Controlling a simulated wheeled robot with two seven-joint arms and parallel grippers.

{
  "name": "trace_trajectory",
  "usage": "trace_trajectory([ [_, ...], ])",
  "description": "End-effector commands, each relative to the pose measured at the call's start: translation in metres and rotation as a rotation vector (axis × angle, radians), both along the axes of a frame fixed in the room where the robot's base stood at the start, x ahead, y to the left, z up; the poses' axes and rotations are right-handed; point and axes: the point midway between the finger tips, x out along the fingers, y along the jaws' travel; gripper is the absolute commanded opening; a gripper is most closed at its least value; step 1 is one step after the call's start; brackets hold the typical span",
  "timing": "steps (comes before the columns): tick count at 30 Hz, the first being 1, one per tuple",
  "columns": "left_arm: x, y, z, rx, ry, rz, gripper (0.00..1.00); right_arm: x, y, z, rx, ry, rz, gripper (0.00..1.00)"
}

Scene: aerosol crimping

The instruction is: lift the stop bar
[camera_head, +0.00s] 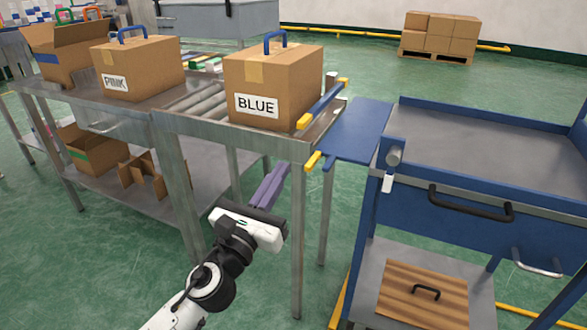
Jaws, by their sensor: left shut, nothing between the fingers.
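The stop bar (325,100) looks like a blue bar with yellow ends, lying across the right end of the roller table, just right of the box marked BLUE (275,82). My left gripper (276,183) has purple fingers, pressed together and empty. It is in front of the table's right end, below and left of the bar, and apart from it in the picture. Another yellow piece (313,160) sits at the table's front right corner, above and right of the fingertips. My right gripper is not in view.
A blue plate (357,130) lies between the table and a blue cart (480,150). Table legs stand near my left arm.

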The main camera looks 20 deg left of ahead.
Motion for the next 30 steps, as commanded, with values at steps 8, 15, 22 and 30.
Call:
trace_trajectory([
  [8, 0.040, -0.001, 0.013, 0.012, -0.007, 0.003, 0.00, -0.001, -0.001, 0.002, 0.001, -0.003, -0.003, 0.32],
  [15, 0.079, -0.003, 0.021, 0.011, -0.004, 0.003, 0.00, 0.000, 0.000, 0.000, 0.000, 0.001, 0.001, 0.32],
  [22, 0.094, -0.003, 0.025, 0.009, -0.002, 0.001, 0.00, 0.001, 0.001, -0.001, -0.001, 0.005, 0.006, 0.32],
  [30, 0.095, -0.003, 0.025, 0.009, -0.001, 0.001, 0.00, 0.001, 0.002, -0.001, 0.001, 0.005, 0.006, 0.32],
])
